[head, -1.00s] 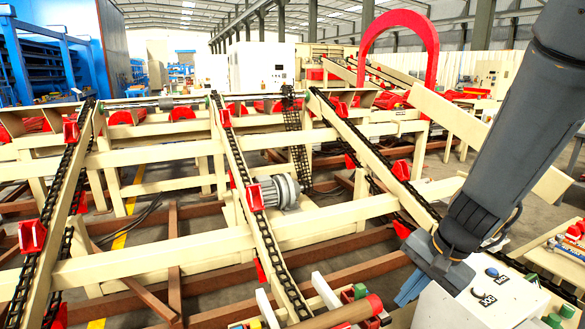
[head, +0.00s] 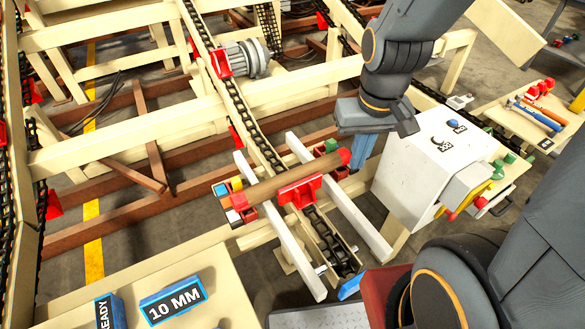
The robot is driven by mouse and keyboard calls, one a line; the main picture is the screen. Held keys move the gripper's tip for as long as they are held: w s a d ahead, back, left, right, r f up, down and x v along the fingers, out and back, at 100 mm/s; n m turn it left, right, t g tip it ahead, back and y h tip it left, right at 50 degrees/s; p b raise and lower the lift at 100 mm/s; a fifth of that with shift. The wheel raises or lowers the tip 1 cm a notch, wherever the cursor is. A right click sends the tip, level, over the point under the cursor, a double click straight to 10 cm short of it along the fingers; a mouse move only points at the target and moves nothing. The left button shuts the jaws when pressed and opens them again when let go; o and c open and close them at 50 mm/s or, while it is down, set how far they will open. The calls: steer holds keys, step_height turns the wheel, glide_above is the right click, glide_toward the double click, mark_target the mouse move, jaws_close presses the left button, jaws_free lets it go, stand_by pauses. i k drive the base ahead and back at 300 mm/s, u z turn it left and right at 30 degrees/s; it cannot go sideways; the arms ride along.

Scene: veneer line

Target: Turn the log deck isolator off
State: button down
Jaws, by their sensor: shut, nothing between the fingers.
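My gripper (head: 360,163), with blue fingers, is just left of the box, pointing down. It is shut and empty, apart from the yellow plate, and the box's left face is partly hidden behind it.
A brown log (head: 285,182) lies on the chain deck (head: 250,120) left of my gripper. A side table (head: 530,110) with tools stands at the right. A cream bench (head: 200,290) with a "10 MM" sign (head: 172,301) is at lower left. Grey floor shows between.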

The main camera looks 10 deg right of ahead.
mark_target(480, 202)
steer(key=z, duration=0.45)
steer(key=k, duration=0.95)
steer(key=z, duration=0.85)
steer(key=i, duration=0.5)
steer(key=u, duration=0.05)
